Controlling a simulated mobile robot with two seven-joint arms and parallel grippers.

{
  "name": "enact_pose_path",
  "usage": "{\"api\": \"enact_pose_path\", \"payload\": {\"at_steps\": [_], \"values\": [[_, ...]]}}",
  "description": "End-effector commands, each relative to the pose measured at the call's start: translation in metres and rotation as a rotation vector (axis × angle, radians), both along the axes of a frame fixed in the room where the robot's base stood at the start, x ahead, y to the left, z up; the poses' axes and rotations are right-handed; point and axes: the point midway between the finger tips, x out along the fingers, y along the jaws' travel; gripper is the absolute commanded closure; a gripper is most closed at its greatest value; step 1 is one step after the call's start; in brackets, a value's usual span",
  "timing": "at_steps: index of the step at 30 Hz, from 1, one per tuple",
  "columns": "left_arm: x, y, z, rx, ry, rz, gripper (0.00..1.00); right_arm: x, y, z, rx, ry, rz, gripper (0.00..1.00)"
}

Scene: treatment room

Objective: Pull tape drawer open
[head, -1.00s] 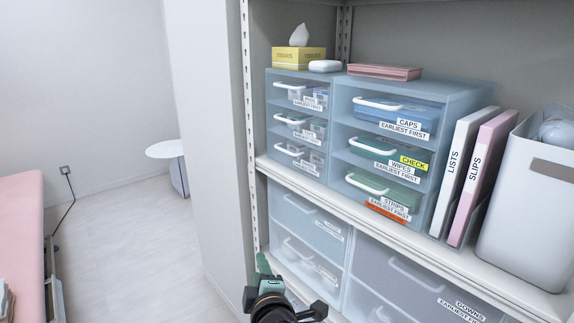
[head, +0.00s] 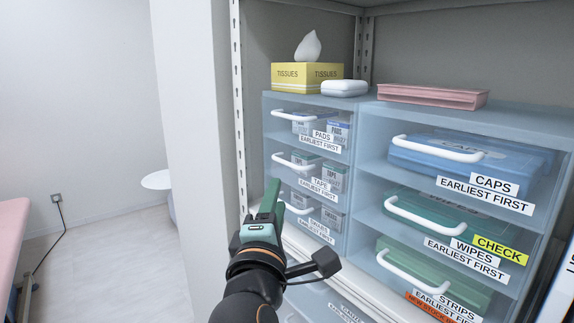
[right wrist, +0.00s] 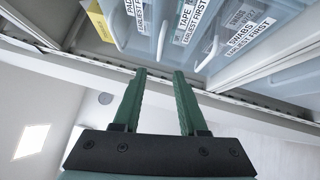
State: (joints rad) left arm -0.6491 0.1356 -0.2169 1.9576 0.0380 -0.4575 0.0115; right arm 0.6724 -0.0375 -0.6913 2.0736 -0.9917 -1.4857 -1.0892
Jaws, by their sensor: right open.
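The tape drawer (head: 326,174) is the middle one in the left column of the clear blue unit, and it looks closed. Its white curved handle (head: 290,163) is on the front. In the right wrist view the TAPE label (right wrist: 186,20) and the tape handle (right wrist: 162,38) show beyond the fingers. My right gripper (head: 272,190) is in front of the lower left of this column. Its green fingers (right wrist: 159,72) are apart with nothing between them, short of the handle. My left gripper is out of view.
The pads drawer (head: 325,130) is above and the swabs drawer (head: 318,212) below, with similar handles. Caps, wipes and strips drawers stand to the right. A tissue box (head: 300,77) sits on top. A shelf post (head: 238,110) is at the left.

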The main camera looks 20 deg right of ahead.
Motion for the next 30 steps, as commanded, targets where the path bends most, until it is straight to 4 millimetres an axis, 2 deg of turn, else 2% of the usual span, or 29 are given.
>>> {"api": "enact_pose_path", "payload": {"at_steps": [5,12,18,24,30], "values": [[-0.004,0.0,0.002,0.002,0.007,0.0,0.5,0.024,-0.012,0.005,-0.003,-0.001,-0.005,0.58],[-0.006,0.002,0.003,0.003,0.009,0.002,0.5,0.07,-0.033,0.012,-0.001,0.001,-0.003,0.58],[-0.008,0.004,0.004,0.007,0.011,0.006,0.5,0.097,-0.045,0.015,-0.001,0.002,-0.001,0.58],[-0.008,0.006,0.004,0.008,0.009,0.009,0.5,0.108,-0.05,0.016,0.002,0.0,0.0,0.58],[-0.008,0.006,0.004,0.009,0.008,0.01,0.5,0.109,-0.05,0.016,0.002,0.0,0.001,0.58]]}}
